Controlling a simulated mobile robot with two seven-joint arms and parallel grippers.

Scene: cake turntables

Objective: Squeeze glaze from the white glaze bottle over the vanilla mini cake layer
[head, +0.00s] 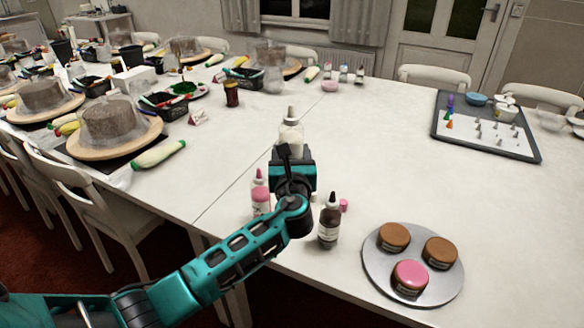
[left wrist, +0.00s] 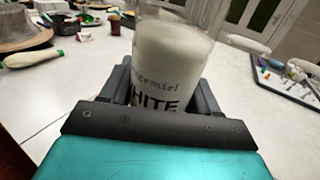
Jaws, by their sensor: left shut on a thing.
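My left gripper (head: 292,160) is shut on the white glaze bottle (head: 291,131), which stands upright with its nozzle up. In the left wrist view the bottle (left wrist: 172,55) sits between the two fingers (left wrist: 165,90), its label partly reading WHITE. The gripper hides its lower part, so I cannot tell whether it touches the table. A round grey board (head: 440,295) at the lower right carries two brown-topped mini cakes (head: 394,237) (head: 440,251) and one pink-topped mini cake (head: 410,277). I cannot tell which is vanilla. My right gripper is not in view.
A pink glaze bottle (head: 260,195) and a dark brown glaze bottle (head: 329,222) stand close to my left arm. A small pink cap (head: 344,205) lies beside the brown bottle. A dark tray (head: 525,152) with piping nozzles lies at the far right.

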